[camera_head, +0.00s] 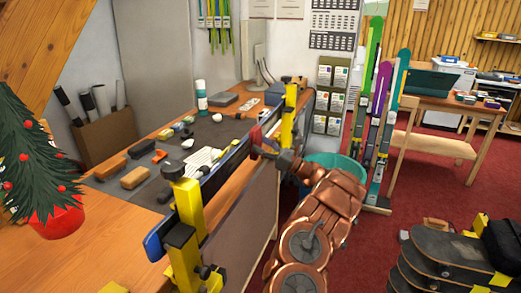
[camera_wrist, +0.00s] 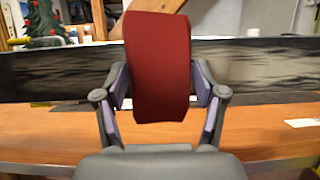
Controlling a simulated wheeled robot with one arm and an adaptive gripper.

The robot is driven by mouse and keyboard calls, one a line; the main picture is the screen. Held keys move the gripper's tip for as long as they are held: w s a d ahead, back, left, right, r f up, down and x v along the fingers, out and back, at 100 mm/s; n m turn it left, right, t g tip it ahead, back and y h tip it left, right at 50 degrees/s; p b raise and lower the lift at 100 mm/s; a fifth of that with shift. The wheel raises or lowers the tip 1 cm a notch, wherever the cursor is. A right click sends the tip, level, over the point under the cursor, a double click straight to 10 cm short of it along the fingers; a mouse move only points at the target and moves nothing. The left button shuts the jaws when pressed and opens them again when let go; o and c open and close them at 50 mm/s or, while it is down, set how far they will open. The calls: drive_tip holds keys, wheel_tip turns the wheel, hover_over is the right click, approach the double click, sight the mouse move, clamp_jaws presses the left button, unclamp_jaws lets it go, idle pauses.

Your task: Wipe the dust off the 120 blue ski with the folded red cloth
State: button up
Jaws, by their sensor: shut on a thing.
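My gripper (camera_wrist: 160,84) is shut on the folded red cloth (camera_wrist: 157,62), which stands upright between the two fingers. In the head view the gripper (camera_head: 262,146) and a bit of the cloth are at the far half of the ski. The ski (camera_head: 226,162) stands on edge along the bench front, held in yellow clamps, with its blue end (camera_head: 154,246) nearest. In the wrist view the ski (camera_wrist: 255,66) runs across behind the cloth, its dark face streaked with pale grey. I cannot tell whether the cloth touches it. No number is readable.
Yellow clamps stand at the near end (camera_head: 187,205) and far end (camera_head: 289,117). The bench (camera_head: 100,244) behind holds brushes, blocks and bottles on a dark mat. A small Christmas tree (camera_head: 38,150) is at left. A teal bin (camera_head: 335,163) and upright skis stand beyond my arm.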

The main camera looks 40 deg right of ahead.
sight(264, 128)
drive_tip(key=shift+w+d+f+b, duration=0.1)
drive_tip(key=shift+w+d+b, duration=0.35)
drive_tip(key=shift+w+d, duration=0.75)
drive_tip(key=shift+w+d+b, duration=0.5)
drive_tip(key=shift+w+d, duration=0.1)
drive_tip(key=shift+d, duration=1.2)
drive_tip(key=shift+w+d+f+b, duration=0.1)
drive_tip(key=shift+w+d+b, duration=0.35)
drive_tip(key=shift+w+d, duration=0.75)
drive_tip(key=shift+s+d+r, duration=0.1)
drive_tip(key=shift+d+r, duration=0.15)
drive_tip(key=shift+d, duration=0.25)
drive_tip(key=shift+a, duration=0.1)
